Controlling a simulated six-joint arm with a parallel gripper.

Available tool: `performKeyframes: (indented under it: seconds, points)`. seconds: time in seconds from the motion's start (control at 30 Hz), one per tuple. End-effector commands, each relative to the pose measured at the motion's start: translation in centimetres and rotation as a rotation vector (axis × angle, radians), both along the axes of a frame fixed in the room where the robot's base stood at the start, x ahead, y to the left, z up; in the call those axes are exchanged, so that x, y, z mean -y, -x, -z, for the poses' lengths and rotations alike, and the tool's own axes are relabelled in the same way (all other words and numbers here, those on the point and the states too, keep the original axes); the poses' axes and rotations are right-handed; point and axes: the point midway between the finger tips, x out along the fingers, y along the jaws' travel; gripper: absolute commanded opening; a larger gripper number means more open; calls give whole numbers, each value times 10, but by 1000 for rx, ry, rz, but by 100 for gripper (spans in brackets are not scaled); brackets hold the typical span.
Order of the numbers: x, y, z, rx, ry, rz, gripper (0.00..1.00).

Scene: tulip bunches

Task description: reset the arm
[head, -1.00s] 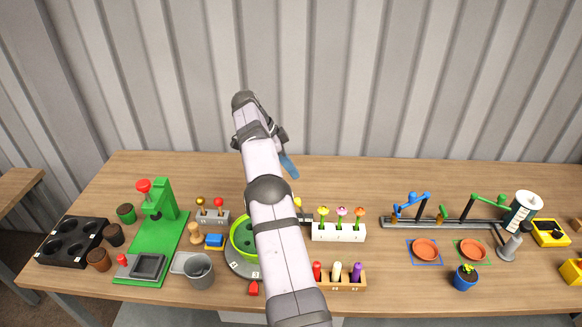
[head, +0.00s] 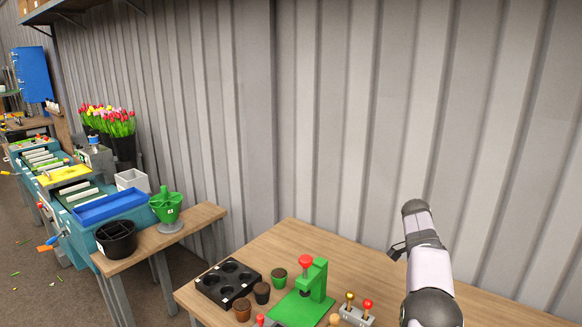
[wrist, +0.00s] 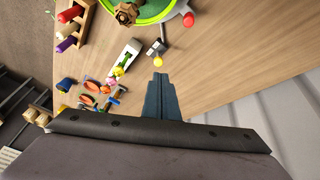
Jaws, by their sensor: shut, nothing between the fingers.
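My gripper shows in the wrist view (wrist: 159,80) with its dark blue-grey fingers together and nothing between them. It is above the wooden table (wrist: 215,70). In the head view my pale arm rises at the right, over the table's back edge, and the fingers are mostly hidden behind it. A small grey piece with a yellow knob (wrist: 157,60) lies just beyond the tips in the picture.
The head view shows a green press (head: 308,290), a black tray with round wells (head: 228,268) and several small pots on the table. Tulip bunches (head: 115,122) stand far left, behind a side bench with a black pot (head: 117,238) and green holder (head: 167,205). A corrugated wall (head: 350,120) stands behind.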

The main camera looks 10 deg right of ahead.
Motion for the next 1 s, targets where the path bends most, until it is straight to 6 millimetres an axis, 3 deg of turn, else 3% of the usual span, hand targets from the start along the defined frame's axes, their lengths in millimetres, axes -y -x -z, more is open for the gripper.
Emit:
performKeyframes:
  seconds: [0.27,0.47,0.77,1.0]
  points:
    - [-84,1,-6,-61,-146,-439,0]
    - [-146,25,-3,-95,-239,-741,0]
    - [-233,92,13,-133,-350,-1170,0]
    - [-288,167,34,-152,-412,-1486,0]
